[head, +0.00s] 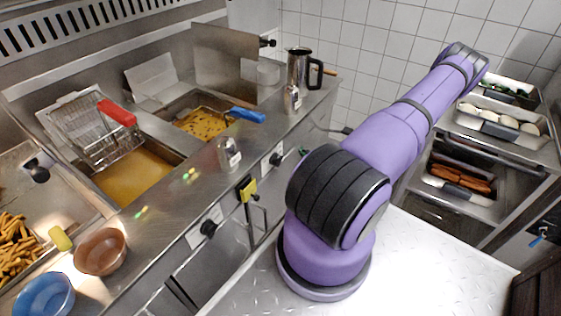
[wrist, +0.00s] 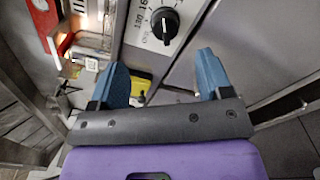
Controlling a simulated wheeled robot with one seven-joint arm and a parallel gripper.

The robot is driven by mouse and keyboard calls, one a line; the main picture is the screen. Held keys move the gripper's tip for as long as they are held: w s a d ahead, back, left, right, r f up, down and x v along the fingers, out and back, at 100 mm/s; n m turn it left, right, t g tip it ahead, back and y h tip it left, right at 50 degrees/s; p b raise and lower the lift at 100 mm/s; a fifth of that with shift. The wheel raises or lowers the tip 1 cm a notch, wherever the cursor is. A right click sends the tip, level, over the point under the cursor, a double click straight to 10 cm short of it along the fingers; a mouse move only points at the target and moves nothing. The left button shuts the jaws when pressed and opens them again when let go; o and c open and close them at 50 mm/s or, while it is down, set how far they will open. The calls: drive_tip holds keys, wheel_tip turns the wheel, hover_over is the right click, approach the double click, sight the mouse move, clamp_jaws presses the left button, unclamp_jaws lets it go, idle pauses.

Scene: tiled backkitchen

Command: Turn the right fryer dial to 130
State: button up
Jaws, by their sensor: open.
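The right fryer dial (head: 277,158) is a black knob on a white plate on the fryer front. The left fryer dial (head: 208,228) is a similar knob nearer to me. The wrist view shows one black dial (wrist: 165,22) on a pale plate with printed numbers, 130 among them. I cannot tell which of the two dials this is, nor read its setting surely. My gripper (wrist: 161,60) is open and empty, its two blue fingers spread apart below the dial in that picture, not touching it. My gripper does not show in the head view.
A yellow object (head: 247,190) sits between the dials on the fryer front. Food trays (head: 500,122) are at right. A pale metal surface (head: 430,265) lies in front.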

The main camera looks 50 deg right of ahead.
sight(282, 157)
drive_tip(key=shift+m+h, duration=0.3)
drive_tip(key=shift+m, duration=0.1)
drive_tip(key=w, duration=0.7)
drive_tip(key=w+a, duration=0.1)
drive_tip(key=w, duration=0.2)
drive_tip(key=shift+w+f, duration=0.25)
drive_tip(key=shift+f, duration=0.05)
drive_tip(key=c, duration=0.9)
